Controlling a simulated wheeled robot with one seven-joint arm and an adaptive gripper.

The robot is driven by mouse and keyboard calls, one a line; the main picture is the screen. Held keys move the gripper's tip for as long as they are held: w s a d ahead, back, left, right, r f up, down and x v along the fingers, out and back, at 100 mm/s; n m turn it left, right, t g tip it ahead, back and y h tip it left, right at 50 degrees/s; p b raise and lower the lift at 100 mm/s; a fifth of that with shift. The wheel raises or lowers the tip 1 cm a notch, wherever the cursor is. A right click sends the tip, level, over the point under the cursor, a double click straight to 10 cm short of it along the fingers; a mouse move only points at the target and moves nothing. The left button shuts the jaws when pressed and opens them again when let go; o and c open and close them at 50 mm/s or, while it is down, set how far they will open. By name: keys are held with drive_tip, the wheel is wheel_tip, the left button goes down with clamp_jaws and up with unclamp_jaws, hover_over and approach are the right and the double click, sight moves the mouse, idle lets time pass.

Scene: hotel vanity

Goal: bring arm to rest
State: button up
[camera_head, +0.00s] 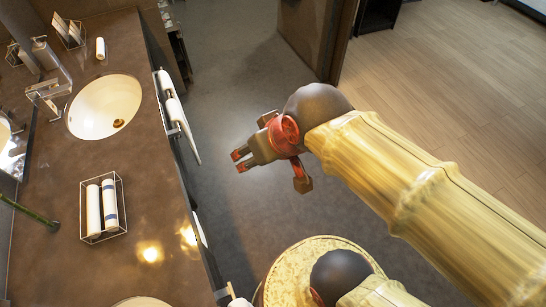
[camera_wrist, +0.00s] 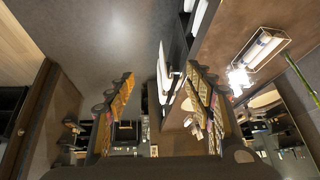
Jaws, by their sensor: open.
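My gripper (camera_head: 240,160) is open and empty, held over the grey floor to the right of the vanity counter (camera_head: 150,185) in the head view. Its fingers point left toward the counter edge and touch nothing that I can see. In the wrist view, both fingers of my gripper (camera_wrist: 159,75) stand apart with nothing between them. My arm reaches in from the lower right of the head view.
The counter holds a round sink (camera_head: 88,108), a faucet (camera_head: 50,92) and a wire basket (camera_head: 84,222) with rolled towels (camera_head: 110,203). White towels (camera_head: 175,110) hang along the counter's front. A brown partition (camera_head: 318,40) stands behind. The grey floor (camera_head: 235,70) is clear.

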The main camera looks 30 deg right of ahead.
drive_tip(key=shift+m+g+h, duration=0.3)
drive_tip(key=shift+g+h, duration=0.1)
drive_tip(key=shift+h, duration=0.1)
drive_tip(key=s+d, duration=0.1)
drive_tip(key=s+d+f, duration=0.1)
drive_tip(key=s+d, duration=0.1)
idle(0.8)
